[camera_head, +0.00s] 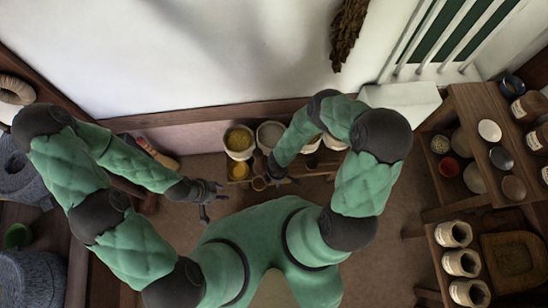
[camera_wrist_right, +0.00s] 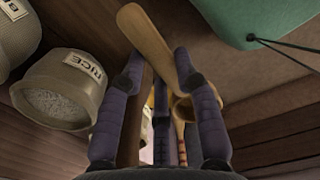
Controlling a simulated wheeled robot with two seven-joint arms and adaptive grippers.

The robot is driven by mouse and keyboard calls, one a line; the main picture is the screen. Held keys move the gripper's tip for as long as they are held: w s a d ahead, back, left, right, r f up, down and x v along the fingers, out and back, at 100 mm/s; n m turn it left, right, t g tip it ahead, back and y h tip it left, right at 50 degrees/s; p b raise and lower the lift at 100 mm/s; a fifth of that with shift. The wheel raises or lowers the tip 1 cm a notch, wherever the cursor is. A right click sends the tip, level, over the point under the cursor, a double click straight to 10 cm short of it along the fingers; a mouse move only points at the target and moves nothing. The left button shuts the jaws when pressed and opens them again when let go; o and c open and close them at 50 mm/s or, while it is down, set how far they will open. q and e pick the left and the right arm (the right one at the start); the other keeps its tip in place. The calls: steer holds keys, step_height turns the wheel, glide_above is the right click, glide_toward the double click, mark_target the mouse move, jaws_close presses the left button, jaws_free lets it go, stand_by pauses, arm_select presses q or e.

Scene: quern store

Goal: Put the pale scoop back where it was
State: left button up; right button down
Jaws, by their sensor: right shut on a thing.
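My right gripper (camera_head: 274,181) is low over the bench by the wall. In the right wrist view its fingers (camera_wrist_right: 160,62) are shut around a pale wooden piece (camera_wrist_right: 147,36), which seems to be the pale scoop's handle. A tan round bowl (camera_wrist_right: 183,108) shows behind the right finger; I cannot tell whether it joins that handle. A small tan round shape (camera_head: 258,183) shows next to this gripper in the head view. My left gripper (camera_head: 208,198) is open and empty, to the left of the bench.
A sack of yellow grain (camera_head: 239,139) and a paler sack (camera_head: 270,134) stand by the wall. A sack labelled RICE (camera_wrist_right: 62,92) is close to my right gripper. Shelves with jars (camera_head: 462,263) stand at right, stone querns (camera_head: 30,280) at left. Floor between is clear.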

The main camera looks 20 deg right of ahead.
steer(key=shift+w+d+f, duration=0.2)
steer(key=shift+f, duration=0.2)
steer(key=w+d+f+b, duration=0.1)
steer(key=w+d+f, duration=0.1)
steer(key=d, duration=0.1)
steer(key=w+d+f+b, duration=0.2)
steer(key=w+d+f, duration=0.1)
steer(key=w+d+f+b, duration=0.1)
steer(key=w+d+f, duration=0.1)
steer(key=d+f, duration=0.1)
steer(key=shift+w+b, duration=0.2)
steer(key=shift+b, duration=0.15)
steer(key=shift+w+d+f, duration=0.4)
steer(key=shift+d+f, duration=0.05)
steer(key=shift+f, duration=0.1)
steer(key=shift+w+d+f+b, duration=0.1)
steer(key=shift+d+f+b, duration=0.1)
steer(key=shift+f+b, duration=0.95)
steer(key=shift+f, duration=0.55)
